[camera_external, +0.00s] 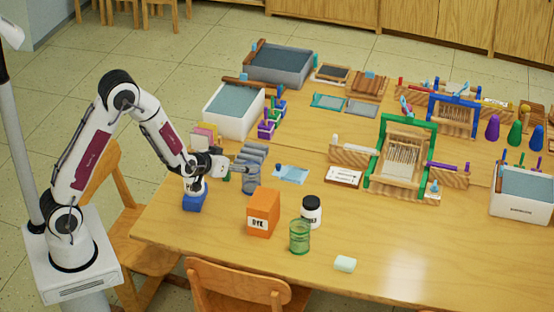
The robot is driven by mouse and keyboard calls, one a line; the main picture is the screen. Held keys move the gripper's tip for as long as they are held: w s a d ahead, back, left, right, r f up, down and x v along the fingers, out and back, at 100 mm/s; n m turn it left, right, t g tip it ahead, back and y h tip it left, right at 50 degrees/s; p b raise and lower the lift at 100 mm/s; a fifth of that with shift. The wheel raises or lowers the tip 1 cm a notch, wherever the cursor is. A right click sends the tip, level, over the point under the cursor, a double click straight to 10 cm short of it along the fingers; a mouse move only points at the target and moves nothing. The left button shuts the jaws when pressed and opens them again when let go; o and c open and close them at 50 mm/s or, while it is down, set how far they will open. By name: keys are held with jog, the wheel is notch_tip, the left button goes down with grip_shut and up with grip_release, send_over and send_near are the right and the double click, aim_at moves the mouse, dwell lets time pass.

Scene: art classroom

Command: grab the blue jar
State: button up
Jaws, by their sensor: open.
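A clear blue-tinted glass jar (251,181) stands upright on the table, right of my wrist. My gripper (231,168) is open and points right, toward the jar's upper part, with its fingertips close to the jar's left side. I cannot tell from this view whether the fingers reach around the jar or touch it. Part of the jar's left side lies near or behind the fingers.
A blue block-like container (194,202) stands under my wrist. An orange dye box (263,213), a black-lidded jar (311,212) and a green glass jar (299,237) stand in front. Grey rolls (255,153) lie just behind. The table's front right is mostly clear.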

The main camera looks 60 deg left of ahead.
aim_at(251, 178)
jog(key=a+f+y, duration=0.2)
jog(key=a+f, duration=0.3)
jog(key=f, duration=0.2)
jog(key=shift+w+f+n+t+y, duration=0.3)
jog(key=shift+f+n, duration=0.1)
jog(key=shift+x, duration=1.3)
jog(key=shift+d+x, duration=0.2)
jog(key=shift+x, duration=2.45)
jog(key=c, duration=1.3)
